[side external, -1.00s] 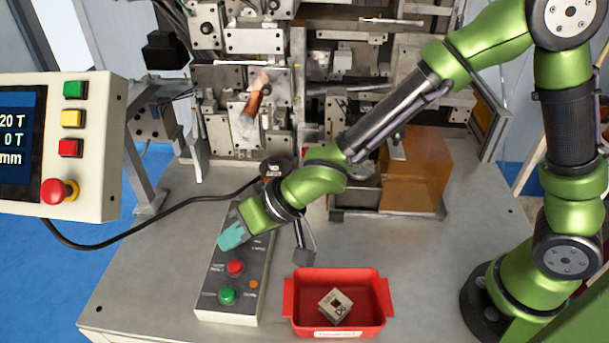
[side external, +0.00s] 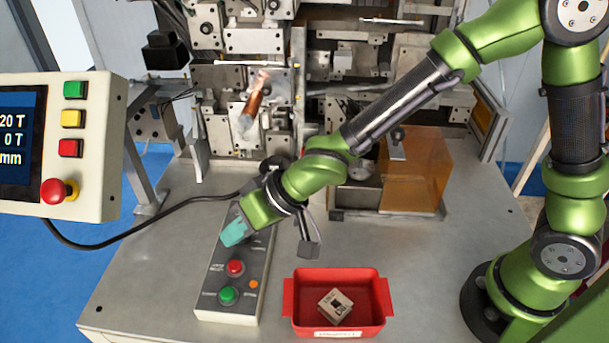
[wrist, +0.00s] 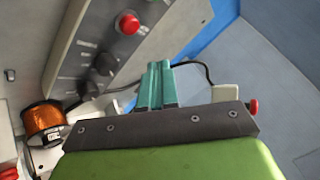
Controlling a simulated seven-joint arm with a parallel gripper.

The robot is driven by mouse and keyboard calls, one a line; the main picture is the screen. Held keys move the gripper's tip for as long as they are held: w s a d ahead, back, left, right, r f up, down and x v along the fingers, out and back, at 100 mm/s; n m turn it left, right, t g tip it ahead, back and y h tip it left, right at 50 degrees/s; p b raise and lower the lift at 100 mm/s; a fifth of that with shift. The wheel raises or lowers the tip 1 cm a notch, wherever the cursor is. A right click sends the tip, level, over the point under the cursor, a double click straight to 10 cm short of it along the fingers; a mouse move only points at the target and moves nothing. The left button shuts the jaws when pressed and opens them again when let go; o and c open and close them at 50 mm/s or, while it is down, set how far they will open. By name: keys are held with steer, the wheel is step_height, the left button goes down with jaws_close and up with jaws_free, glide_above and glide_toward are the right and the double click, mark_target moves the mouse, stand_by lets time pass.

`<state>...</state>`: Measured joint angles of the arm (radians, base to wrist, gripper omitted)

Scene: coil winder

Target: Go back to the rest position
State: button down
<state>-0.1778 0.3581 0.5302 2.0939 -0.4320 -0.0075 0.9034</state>
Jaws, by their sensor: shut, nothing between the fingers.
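My gripper (side external: 234,233) has teal fingers and hangs above the upper part of the grey button box on the table. The fingers are together with nothing between them. In the wrist view the two teal fingers (wrist: 157,86) lie side by side. The button box (side external: 213,303) carries a red button (side external: 235,267) and a green button (side external: 228,295), both uncovered in the side view. The box also shows in the wrist view (wrist: 85,40), with the red button (wrist: 128,23) and a dark knob (wrist: 105,63).
A red bin (side external: 300,324) holding a grey block (side external: 335,304) stands right of the button box. The coil winder (side external: 255,130) with a copper coil stands behind. A control panel (side external: 100,150) is at the left, with a black cable (side external: 120,240) crossing the table.

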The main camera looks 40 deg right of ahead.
steer(key=s+d+r+m+h, duration=0.1)
steer(key=s+d+r+h, duration=0.15)
steer(key=d, duration=0.65)
steer(key=s+d+r+h, duration=0.1)
steer(key=s+d+h, duration=0.15)
steer(key=d, duration=0.65)
steer(key=s+d+r+m+t, duration=0.1)
steer(key=s+d+r+m, duration=0.3)
steer(key=s+d+r, duration=0.4)
steer(key=shift+s+d+r+m+t, duration=0.25)
steer(key=shift+d+r, duration=0.45)
steer(key=shift+d, duration=0.45)
